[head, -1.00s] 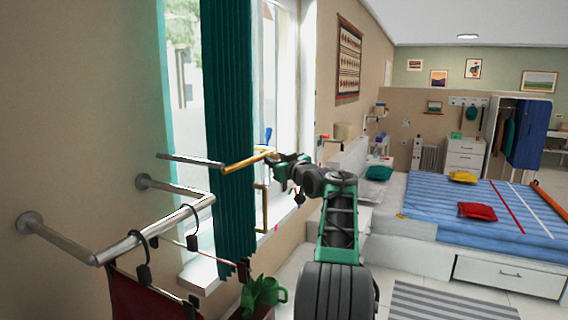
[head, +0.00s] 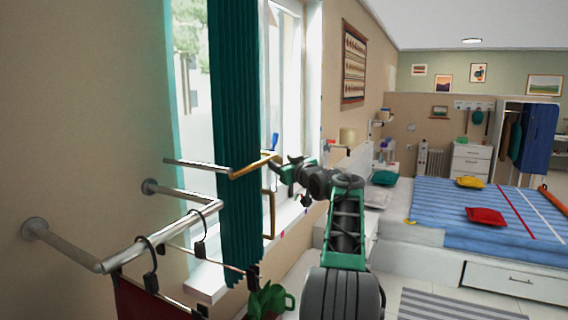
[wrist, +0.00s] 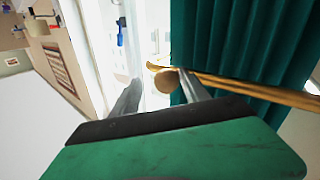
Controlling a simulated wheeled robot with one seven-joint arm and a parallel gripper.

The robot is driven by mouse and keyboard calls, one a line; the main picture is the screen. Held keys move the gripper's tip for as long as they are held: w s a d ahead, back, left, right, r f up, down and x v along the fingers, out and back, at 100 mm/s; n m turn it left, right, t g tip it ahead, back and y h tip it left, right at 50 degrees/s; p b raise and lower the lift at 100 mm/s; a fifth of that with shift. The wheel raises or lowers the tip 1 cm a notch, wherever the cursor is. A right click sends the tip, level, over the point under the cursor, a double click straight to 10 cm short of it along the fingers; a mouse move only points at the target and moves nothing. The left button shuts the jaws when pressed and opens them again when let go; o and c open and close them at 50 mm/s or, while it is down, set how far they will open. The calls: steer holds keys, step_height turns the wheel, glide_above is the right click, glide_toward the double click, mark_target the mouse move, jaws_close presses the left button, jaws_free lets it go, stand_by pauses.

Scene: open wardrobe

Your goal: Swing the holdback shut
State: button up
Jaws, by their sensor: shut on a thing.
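The holdback is a gold bar (head: 252,166) that crosses in front of the teal curtain (head: 236,110). Its left end meets a silver rail, and its right end reaches my gripper (head: 282,167). In the wrist view the gold bar (wrist: 255,90) runs in from the right to a curved tip with a round knob (wrist: 167,82). My gripper (wrist: 160,92) has its two fingers on either side of the knob end and is shut on it. The exact contact is partly hidden in the head view.
A silver wall rail (head: 75,250) with clips and a dark red cloth (head: 150,300) stands at the left front. A bright window lies behind. The bed (head: 470,215) is to the right.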

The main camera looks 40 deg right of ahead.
steer(key=shift+o, duration=0.8)
steer(key=shift+w+a+r, duration=0.1)
steer(key=shift+a+r, duration=0.1)
steer(key=shift+r, duration=0.2)
steer(key=shift+w+a+r, duration=0.1)
steer(key=shift+a+r, duration=0.05)
steer(key=shift+r, duration=0.25)
steer(key=shift+s, duration=0.1)
steer(key=shift+s+f+b, duration=0.1)
steer(key=shift+f+b, duration=0.15)
steer(key=shift+b, duration=0.15)
steer(key=shift+s+a+f+b, duration=0.3)
steer(key=shift+s+b, duration=0.15)
steer(key=shift+b, duration=0.1)
steer(key=shift+s+a+f+b, duration=0.2)
steer(key=shift+s+f+b, duration=0.05)
steer(key=shift+s+b, duration=0.25)
steer(key=v, duration=0.2)
steer(key=b+v, duration=0.1)
steer(key=d+v, duration=0.1)
steer(key=v, duration=0.1)
steer(key=shift+s+a+r+b, duration=0.1)
steer(key=shift+s+a+b, duration=0.05)
steer(key=shift+s+b, duration=0.25)
